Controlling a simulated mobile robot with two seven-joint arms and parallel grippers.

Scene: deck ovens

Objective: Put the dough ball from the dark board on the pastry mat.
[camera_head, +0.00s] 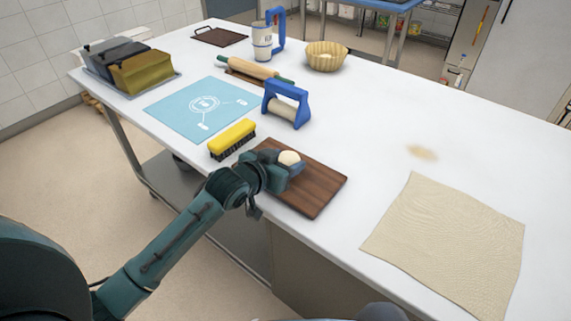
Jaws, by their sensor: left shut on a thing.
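The dough ball (289,157) is small, pale and round. My left gripper (287,163) is shut on it, over the back left part of the dark brown wooden board (318,185). I cannot tell whether the ball touches the board or is slightly above it; its underside is hidden by the gripper. The light blue pastry mat (190,122) with white markings lies flat on the table, to the left of and behind the board. Its surface is bare. My right gripper is not in view.
A rolling pin (254,68) lies behind the mat, near a basket (326,57). A beige cloth (450,245) lies at the right. The white table's middle is mostly clear.

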